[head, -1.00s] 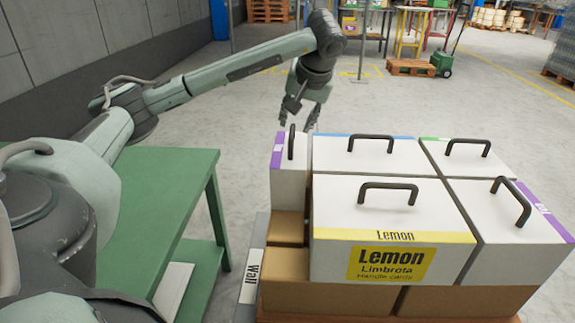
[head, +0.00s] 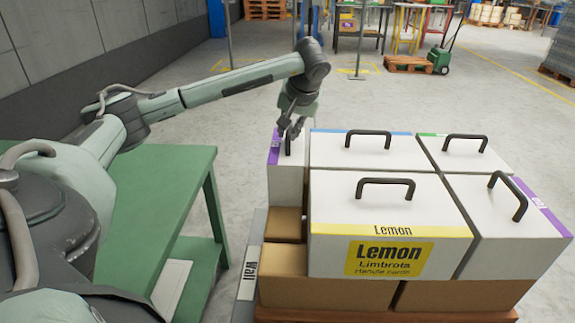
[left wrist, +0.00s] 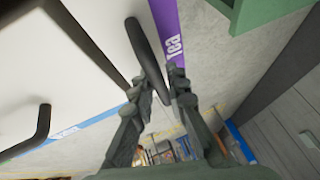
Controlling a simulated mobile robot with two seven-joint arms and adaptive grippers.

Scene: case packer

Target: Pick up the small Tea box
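The small Tea box (head: 286,187) is the narrow white box with a purple strip at the left end of the stack in the head view. In the left wrist view its purple strip (left wrist: 168,35) shows part of the word Tea beside a black handle (left wrist: 147,48). My left gripper (head: 291,130) is over this box at its handle. In the left wrist view the fingers of my left gripper (left wrist: 160,88) are apart, one on either side of the handle's near end. I cannot tell whether they touch it. My right gripper is not in view.
A Lemon box (head: 390,205) and several other handled white boxes stand close against the Tea box's right side, on brown cartons (head: 350,290). One at right (head: 525,235) also has a purple strip. A green table (head: 150,200) stands left. Open floor lies behind.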

